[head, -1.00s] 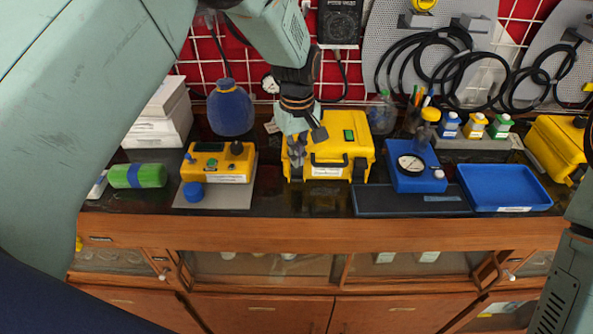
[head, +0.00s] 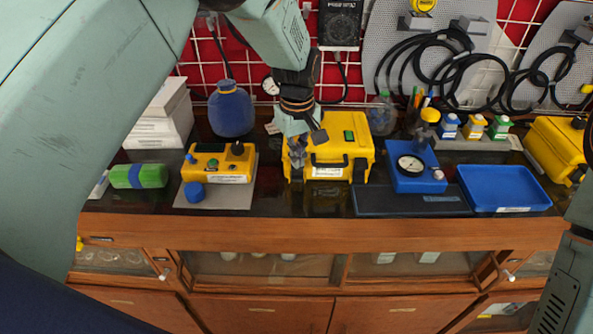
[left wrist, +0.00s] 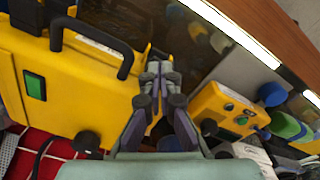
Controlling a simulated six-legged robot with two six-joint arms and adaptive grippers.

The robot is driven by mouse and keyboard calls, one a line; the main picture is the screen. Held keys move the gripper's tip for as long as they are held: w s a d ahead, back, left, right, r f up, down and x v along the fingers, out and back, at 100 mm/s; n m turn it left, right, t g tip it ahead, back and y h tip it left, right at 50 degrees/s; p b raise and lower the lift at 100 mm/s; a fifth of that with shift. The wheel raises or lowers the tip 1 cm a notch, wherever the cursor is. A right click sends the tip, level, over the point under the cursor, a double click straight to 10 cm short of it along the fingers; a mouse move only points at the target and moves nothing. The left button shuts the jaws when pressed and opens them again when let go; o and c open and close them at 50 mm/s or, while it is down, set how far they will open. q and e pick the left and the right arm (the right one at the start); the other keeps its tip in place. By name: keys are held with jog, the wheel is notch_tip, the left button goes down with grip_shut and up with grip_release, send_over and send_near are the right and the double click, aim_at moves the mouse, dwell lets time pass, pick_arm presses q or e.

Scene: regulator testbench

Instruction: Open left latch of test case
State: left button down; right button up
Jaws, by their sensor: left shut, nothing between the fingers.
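The yellow test case (head: 357,149) stands upright on the dark bench top, lid down, with a black handle (head: 329,162) on its front. Its right latch (head: 360,170) is a dark piece at the front right. My left gripper (head: 297,163) is shut and empty at the front left of the case, where the left latch belongs. The fingers cover that spot, so I cannot tell the latch's position. In the left wrist view the shut fingertips (left wrist: 154,72) are beside the case (left wrist: 100,82), close to the handle's end (left wrist: 124,68). My right gripper is out of view.
Left of the case is a yellow instrument (head: 218,163) on a grey mat, with a blue bottle (head: 231,110) behind. Right are a blue gauge box (head: 418,180) and a blue tray (head: 505,190). The bench strip before the case is clear.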

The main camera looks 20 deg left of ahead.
pick_arm(q)
jog(key=shift+s+d+f, duration=0.25)
jog(key=shift+s+f, duration=0.95)
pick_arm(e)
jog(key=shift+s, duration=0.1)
pick_arm(q)
jog(key=shift+s+d, duration=0.2)
jog(key=shift+s, duration=0.1)
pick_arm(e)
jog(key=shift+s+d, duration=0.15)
pick_arm(q)
jog(key=shift+s+d, duration=0.15)
jog(key=shift+w, duration=0.25)
jog(key=shift+r+p, duration=0.35)
jog(key=shift+p, duration=0.2)
notch_tip(320, 180, up, 8)
jog(key=p, duration=0.8)
jog(key=shift+f, duration=0.15)
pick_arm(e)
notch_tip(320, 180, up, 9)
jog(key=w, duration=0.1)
